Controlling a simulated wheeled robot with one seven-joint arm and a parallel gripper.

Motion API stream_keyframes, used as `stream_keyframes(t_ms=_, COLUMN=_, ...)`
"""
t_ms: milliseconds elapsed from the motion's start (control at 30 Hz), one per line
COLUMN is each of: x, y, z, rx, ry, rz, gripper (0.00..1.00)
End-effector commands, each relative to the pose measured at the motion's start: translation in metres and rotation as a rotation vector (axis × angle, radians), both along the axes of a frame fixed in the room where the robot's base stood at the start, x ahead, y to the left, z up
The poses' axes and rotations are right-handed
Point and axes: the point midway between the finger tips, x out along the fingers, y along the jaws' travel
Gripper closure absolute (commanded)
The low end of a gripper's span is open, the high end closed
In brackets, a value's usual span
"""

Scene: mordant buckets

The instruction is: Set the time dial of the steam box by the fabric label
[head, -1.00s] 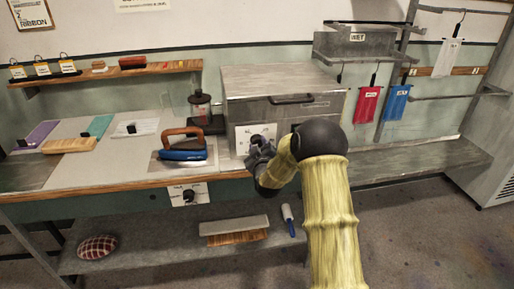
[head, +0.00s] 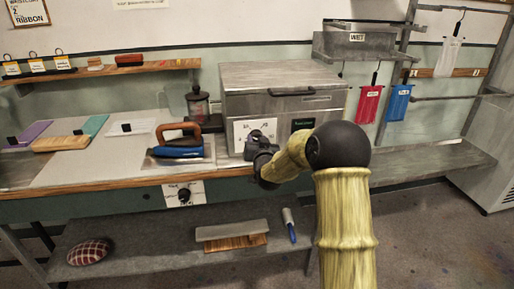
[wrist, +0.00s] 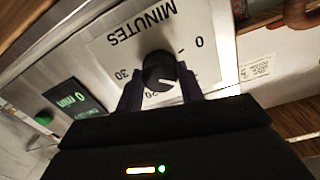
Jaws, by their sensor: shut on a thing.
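The steam box (head: 285,76) is a grey metal box on the bench, with a white dial plate on its front. In the wrist view the plate (wrist: 105,50) reads MINUTES, with 0, 20 and 30 legible. The black time dial (wrist: 159,70) has a white pointer mark toward the lower right; its exact value is unclear. My gripper (wrist: 160,85) is shut on the dial, a finger at each side. It also shows in the head view (head: 258,143), covering part of the plate. The display (wrist: 68,100) reads 0 min. Which fabric label is meant is unclear.
A blue iron (head: 178,151) stands left of the box, with another dial (head: 184,196) on the bench front below it. Cloths (head: 90,125) with black clips lie further left. Red (head: 370,104) and blue (head: 398,103) labelled fabrics hang right of the box.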

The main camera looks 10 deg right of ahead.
Motion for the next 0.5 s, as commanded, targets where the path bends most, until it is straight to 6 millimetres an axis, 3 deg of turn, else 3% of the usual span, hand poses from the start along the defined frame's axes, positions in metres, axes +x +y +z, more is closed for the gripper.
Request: stream_keyframes(t_ms=500, x=-0.0012, y=-0.0011, z=-0.0042, rx=0.274, ry=0.009, rz=-0.001, gripper=0.85)
